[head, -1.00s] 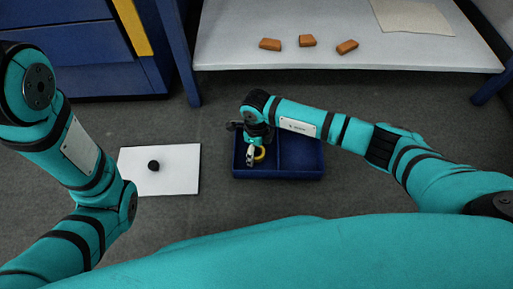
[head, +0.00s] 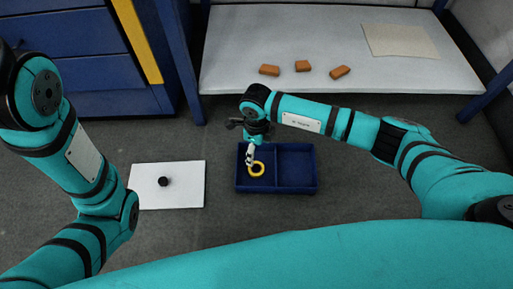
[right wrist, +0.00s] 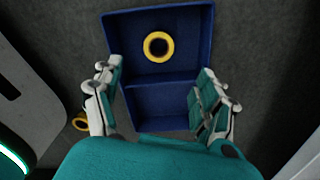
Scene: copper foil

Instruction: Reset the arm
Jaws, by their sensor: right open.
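My right arm reaches in from the right in the head view, and its right gripper (head: 254,155) is over the left compartment of a blue two-compartment tray (head: 297,188). The right gripper also shows in the right wrist view (right wrist: 160,88), its fingers spread wide with nothing between them. A yellow ring (head: 256,169) lies in the left compartment. In the right wrist view the ring (right wrist: 158,46) lies in the far compartment, beyond the fingertips. My left arm shows at the left of the head view, but its gripper is out of sight.
A white board (head: 145,198) with a small black object (head: 163,181) lies left of the tray. Several orange-brown blocks (head: 303,66) and a beige sheet (head: 400,41) lie on a white surface (head: 350,75) behind. A blue cabinet (head: 75,50) stands at the back left.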

